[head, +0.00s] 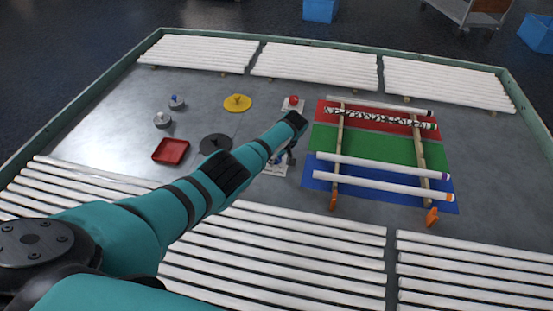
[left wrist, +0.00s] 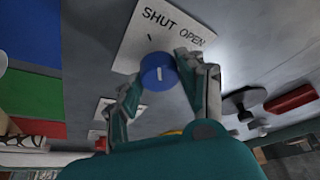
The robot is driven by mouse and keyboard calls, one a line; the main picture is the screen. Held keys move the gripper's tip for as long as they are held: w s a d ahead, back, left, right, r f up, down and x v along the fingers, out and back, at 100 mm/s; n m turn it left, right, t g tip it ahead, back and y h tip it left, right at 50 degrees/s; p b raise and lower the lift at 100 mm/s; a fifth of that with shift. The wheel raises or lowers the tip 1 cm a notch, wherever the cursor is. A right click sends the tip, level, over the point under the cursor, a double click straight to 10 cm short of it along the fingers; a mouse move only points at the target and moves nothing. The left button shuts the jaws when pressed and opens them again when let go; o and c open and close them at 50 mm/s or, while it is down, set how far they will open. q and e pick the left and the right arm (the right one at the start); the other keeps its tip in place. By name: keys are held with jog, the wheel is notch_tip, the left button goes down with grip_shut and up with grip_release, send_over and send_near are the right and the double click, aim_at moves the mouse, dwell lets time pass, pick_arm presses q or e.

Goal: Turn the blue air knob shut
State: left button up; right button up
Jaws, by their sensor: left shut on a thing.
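The blue air knob (left wrist: 158,72) sits on a white card (left wrist: 135,45) printed SHUT and OPEN. A short white mark on the knob's face runs nearly up and down in the left wrist view. The mark lies below a dark tick on the card; I cannot tell exactly which word it points to. My left gripper (left wrist: 158,78) has a finger on either side of the knob and is shut on it. In the head view my left gripper (head: 284,154) is over the card (head: 276,170), and my arm hides most of the knob. My right gripper is not in view.
A red knob (head: 293,100) on another card stands behind. A yellow disc (head: 237,102), a dark round base (head: 215,144) and a red tray (head: 171,151) lie to the left. Glass tubes (head: 385,179) rest on wooden rails over coloured mats at the right. White tube rows line the table.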

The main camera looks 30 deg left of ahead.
pick_arm(q)
jog(key=shift+n+g+b, duration=0.4)
jog(key=shift+n+b, duration=0.4)
jog(key=shift+n, duration=0.2)
jog(key=shift+w, duration=0.1)
jog(key=o, duration=1.2)
jog(key=shift+d+r, duration=0.25)
jog(key=shift+r, duration=0.25)
jog(key=v, duration=1.1)
jog(key=shift+f, duration=0.1)
